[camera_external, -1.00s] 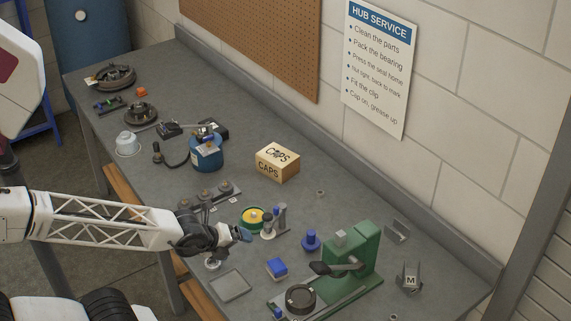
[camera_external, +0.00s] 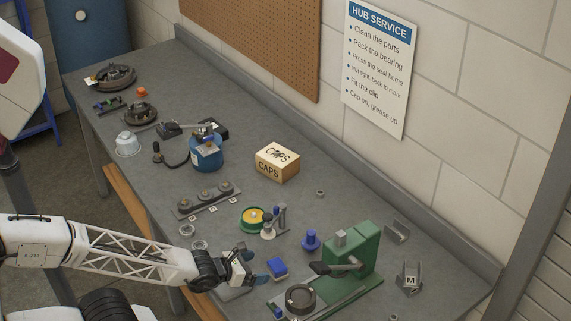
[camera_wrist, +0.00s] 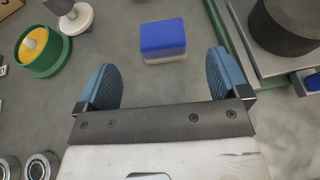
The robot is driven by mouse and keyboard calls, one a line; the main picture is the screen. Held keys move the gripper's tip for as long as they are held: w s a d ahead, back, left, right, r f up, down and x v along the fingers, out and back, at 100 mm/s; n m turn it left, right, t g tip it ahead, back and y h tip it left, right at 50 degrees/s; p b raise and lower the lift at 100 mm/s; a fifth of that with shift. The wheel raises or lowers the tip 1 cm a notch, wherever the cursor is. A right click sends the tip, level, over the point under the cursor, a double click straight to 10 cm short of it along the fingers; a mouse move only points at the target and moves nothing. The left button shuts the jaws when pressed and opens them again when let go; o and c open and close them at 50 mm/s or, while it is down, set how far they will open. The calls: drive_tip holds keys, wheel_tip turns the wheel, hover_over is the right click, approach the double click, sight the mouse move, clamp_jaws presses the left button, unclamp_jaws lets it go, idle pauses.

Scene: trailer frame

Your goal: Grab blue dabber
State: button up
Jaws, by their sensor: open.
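A small block with a blue top (camera_external: 277,265) and a pale lower layer lies on the bench, left of the green press; it looks like the blue dabber. In the wrist view the block (camera_wrist: 162,36) is just beyond my fingertips, between their lines. My gripper (camera_external: 256,266) is open and empty, just left of the block in the external view. Its two blue ridged fingers (camera_wrist: 163,78) are spread wider than the block. A blue knobbed piece (camera_external: 311,240) stands upright farther back.
The green press (camera_external: 357,262) with a dark round piece (camera_external: 300,299) stands close right of the block. A green-rimmed tin with yellow contents (camera_wrist: 42,48) and a pale-stemmed piece (camera_wrist: 73,16) stand to the left. Bare bench surrounds the block.

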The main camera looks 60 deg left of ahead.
sight(276, 265)
drive_tip(key=shift+w+f, duration=0.1)
drive_tip(key=shift+w, duration=0.05)
drive_tip(key=shift+x, duration=1.15)
drive_tip(key=shift+w, duration=0.15)
drive_tip(key=shift+x, duration=2.45)
drive_tip(key=shift+d, duration=0.1)
drive_tip(key=shift+c, duration=0.2)
drive_tip(key=c, duration=0.9)
